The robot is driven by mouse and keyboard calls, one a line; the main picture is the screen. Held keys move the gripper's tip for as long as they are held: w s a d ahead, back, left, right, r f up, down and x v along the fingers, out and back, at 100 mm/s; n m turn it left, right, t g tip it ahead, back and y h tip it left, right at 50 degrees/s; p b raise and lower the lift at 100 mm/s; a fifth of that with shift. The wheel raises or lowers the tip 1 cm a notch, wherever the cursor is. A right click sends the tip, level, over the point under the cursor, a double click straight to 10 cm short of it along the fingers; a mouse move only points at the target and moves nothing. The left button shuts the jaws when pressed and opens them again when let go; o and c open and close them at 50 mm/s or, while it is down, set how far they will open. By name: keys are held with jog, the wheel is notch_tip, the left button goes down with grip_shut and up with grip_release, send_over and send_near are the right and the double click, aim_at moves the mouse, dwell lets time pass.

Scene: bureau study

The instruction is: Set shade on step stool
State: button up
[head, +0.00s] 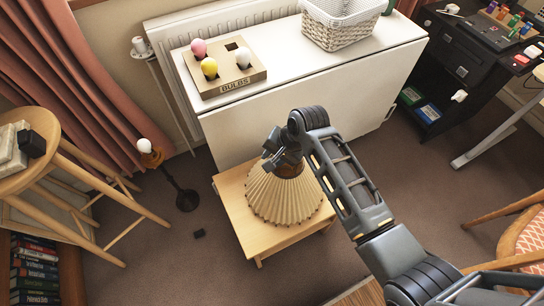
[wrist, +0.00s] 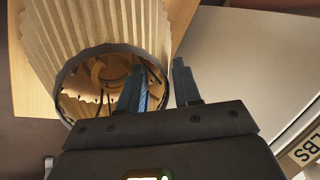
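The pleated beige shade (head: 284,200) stands upright on the light wood step stool (head: 237,222), its wide end down. In the wrist view the shade (wrist: 100,30) shows its narrow opening with a dark rim. My gripper (head: 275,150) is at the top of the shade. In the wrist view my gripper (wrist: 158,75) has its fingers apart, one over or inside the opening and one outside it, with a visible gap around the rim. Part of the shade's top is hidden by my gripper in the head view. A lamp with a bare white bulb (head: 145,147) leans on the floor at left.
A white cabinet (head: 330,85) behind the stool carries a bulb box (head: 228,80) and a basket (head: 340,25). A wooden bar stool (head: 30,170) stands left, a patterned chair (head: 530,245) right.

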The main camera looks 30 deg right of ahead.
jog(key=p+v, duration=0.1)
jog(key=v, duration=0.9)
jog(key=shift+s+r, duration=0.15)
jog(key=shift+r, duration=0.1)
jog(key=s+a+f+n+t+h, duration=0.15)
jog(key=s+n+t, duration=0.35)
jog(key=s, duration=1.4)
jog(key=s+r+n+t, duration=0.2)
jog(key=s+r+t, duration=0.1)
jog(key=s+r, duration=0.4)
jog(key=s+d+r+n+t+h, duration=0.1)
jog(key=s+r+n+t, duration=0.2)
jog(key=s+r, duration=0.5)
notch_tip(320, 180, up, 5)
jog(key=shift+d+f+n+t, duration=0.1)
jog(key=shift+d+n+t, duration=0.1)
jog(key=shift+n+t, duration=0.1)
